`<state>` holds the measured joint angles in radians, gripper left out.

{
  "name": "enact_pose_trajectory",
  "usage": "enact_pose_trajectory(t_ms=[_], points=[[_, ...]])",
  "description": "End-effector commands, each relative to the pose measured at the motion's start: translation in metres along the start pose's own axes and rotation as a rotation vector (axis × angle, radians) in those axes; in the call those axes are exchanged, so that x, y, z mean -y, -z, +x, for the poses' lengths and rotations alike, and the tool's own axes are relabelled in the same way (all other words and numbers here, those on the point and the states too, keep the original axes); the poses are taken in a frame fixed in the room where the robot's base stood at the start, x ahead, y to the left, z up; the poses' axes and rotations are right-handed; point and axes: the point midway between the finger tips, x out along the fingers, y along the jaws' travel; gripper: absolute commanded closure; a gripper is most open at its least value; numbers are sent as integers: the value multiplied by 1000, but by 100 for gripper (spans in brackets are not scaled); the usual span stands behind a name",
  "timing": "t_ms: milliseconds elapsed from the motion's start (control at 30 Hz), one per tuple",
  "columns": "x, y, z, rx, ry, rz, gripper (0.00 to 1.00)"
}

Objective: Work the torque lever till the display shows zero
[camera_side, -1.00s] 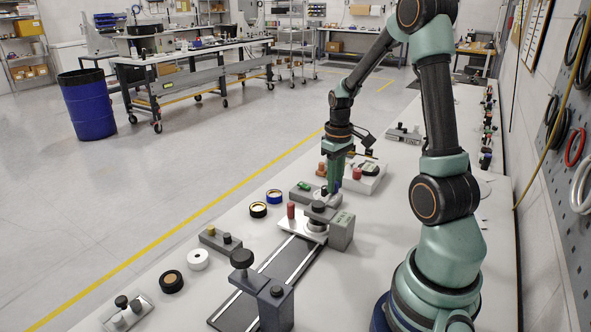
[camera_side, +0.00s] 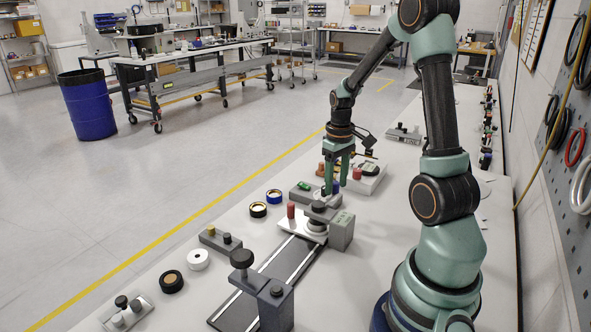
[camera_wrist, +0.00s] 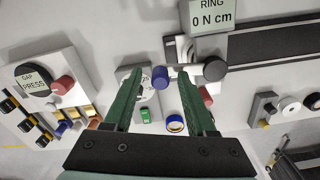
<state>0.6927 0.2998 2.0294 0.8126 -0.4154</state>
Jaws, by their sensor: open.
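The display (camera_wrist: 212,17) reads "RING 0 N cm" at the top of the wrist view. In the side view it is the pale green top of a grey block (camera_side: 342,232), too small to read. A blue knob (camera_wrist: 160,77) shows between my fingertips in the wrist view; I cannot tell whether it is the torque lever's handle. My gripper (camera_side: 336,192) is open, pointing down, with its two green fingers apart on either side of the knob. No grip on it shows. A black round knob (camera_wrist: 214,68) stands beside the display.
A grey box with a green button (camera_wrist: 146,116) lies near the left finger. A red knob (camera_side: 291,210) stands on the fixture's pale plate. Rings (camera_side: 258,209) lie along the bench edge.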

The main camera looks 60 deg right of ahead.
Motion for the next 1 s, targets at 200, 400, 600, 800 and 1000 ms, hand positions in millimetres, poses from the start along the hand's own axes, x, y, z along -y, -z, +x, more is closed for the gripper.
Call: enact_pose_trajectory(t_ms=[200,400,600,800,1000], points=[[0,1,-16,-4,-2,-1,43],[0,1,-55,-7,-3,0,43],[0,1,-94,-5,-2,0,43],[0,0,-116,-2,-1,0,43],[0,0,-122,0,0,0,43]])
